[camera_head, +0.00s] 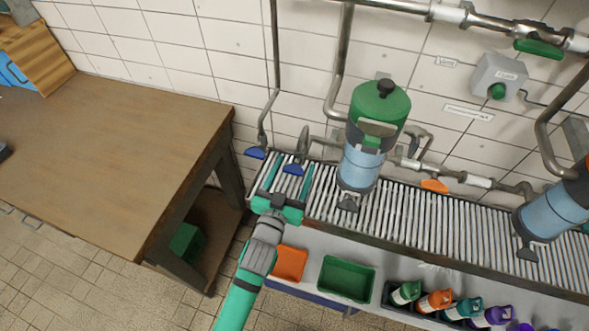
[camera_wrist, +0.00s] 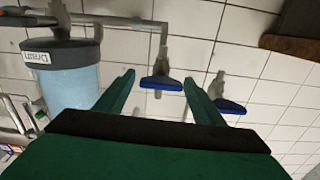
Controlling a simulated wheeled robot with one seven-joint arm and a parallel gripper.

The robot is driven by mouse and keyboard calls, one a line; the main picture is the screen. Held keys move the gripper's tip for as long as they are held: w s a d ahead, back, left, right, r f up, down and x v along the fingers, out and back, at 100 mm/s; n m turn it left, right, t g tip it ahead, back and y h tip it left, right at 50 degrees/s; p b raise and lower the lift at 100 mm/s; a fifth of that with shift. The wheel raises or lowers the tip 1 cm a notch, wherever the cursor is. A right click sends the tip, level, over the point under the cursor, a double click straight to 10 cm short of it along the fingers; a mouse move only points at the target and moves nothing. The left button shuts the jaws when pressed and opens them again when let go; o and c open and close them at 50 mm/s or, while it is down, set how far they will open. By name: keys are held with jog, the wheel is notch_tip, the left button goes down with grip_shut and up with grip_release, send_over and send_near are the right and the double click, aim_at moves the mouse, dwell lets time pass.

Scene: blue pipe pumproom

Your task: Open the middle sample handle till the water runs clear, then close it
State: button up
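Two blue handles hang on thin pipes at the wall: one (camera_head: 292,169) near my gripper, one (camera_head: 255,152) farther left. In the wrist view the near blue handle (camera_wrist: 161,84) appears between my fingertips; the other (camera_wrist: 230,105) is just right of them. My gripper (camera_head: 294,163) is open, its green fingers apart around the near handle's position. I see no clear contact. An orange handle (camera_head: 434,185) sits on the pipe right of the green-topped filter (camera_head: 380,105). No running water shows. I cannot tell which handle is the middle sample one.
A slatted metal grating (camera_head: 400,215) runs below the pipes. The wooden table (camera_head: 110,150) stands left. An orange bin (camera_head: 289,263), a green bin (camera_head: 346,278) and several coloured bottles (camera_head: 435,300) are in front. A second blue filter (camera_head: 553,210) is at right; a green valve handle (camera_head: 538,47) is above.

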jog(key=shift+s+a, duration=0.1)
jog(key=shift+s, duration=0.05)
jog(key=shift+s+a, duration=0.15)
jog(key=v, duration=1)
jog(key=shift+s, duration=0.1)
dwell(0.4)
